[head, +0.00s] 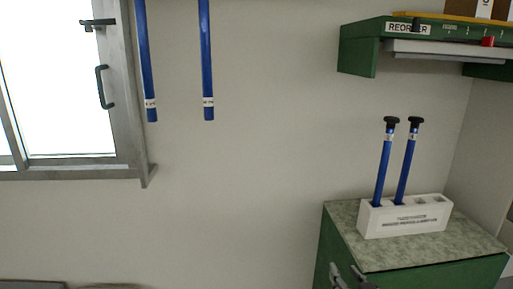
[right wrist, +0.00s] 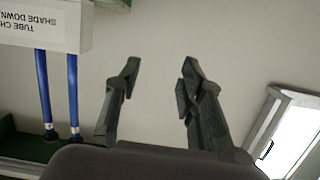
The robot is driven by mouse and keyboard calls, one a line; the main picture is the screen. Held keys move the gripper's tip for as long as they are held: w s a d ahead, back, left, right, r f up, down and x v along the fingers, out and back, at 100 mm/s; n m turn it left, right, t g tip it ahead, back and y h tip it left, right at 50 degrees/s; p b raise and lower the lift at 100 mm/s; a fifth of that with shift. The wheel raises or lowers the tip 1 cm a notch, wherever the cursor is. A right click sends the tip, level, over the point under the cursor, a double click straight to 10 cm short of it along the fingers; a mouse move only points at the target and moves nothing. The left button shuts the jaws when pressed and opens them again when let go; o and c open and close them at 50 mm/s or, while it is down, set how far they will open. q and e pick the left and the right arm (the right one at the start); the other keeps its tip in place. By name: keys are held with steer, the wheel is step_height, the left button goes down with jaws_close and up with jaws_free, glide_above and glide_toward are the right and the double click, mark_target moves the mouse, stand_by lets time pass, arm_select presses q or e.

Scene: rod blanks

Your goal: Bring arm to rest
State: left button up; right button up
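My right gripper (head: 347,272) shows at the bottom edge of the head view, in front of the green cabinet. In the right wrist view its two dark fingers (right wrist: 160,70) stand apart with nothing between them. Two blue rods with black caps (head: 382,165) (head: 406,165) stand slightly tilted in the white rack (head: 408,228) on the cabinet top. The rack (right wrist: 45,30) shows upside down in the right wrist view, with both rods (right wrist: 44,90) (right wrist: 72,90) clear of the fingers. My left gripper is not in view.
Two more blue rods (head: 147,65) (head: 206,65) hang at the upper left, their upper ends out of frame. A window (head: 120,165) is at the left. A green shelf (head: 358,52) juts out at the upper right. The green cabinet (head: 470,275) stands below it. The middle wall is bare.

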steer(key=s+a+f+g, duration=0.1)
steer(key=s+f+g, duration=0.35)
steer(key=s, duration=0.65)
steer(key=s+f+n+g+h, duration=0.1)
steer(key=s+f+g, duration=0.4)
steer(key=s, duration=0.6)
steer(key=s+a+f+g, duration=0.1)
steer(key=s+f+g, duration=0.2)
steer(key=s+f, duration=0.75)
steer(key=f, duration=1)
steer(key=s+f, duration=0.3)
steer(key=f, duration=0.9)
steer(key=s+d+f+g, duration=0.2)
steer(key=s+d+f, duration=0.1)
steer(key=s+f, duration=1.2)
steer(key=shift+s+f+n, duration=0.3)
steer(key=shift+s+n, duration=0.1)
steer(key=shift+s, duration=0.05)
steer(key=shift+s, duration=0.1)
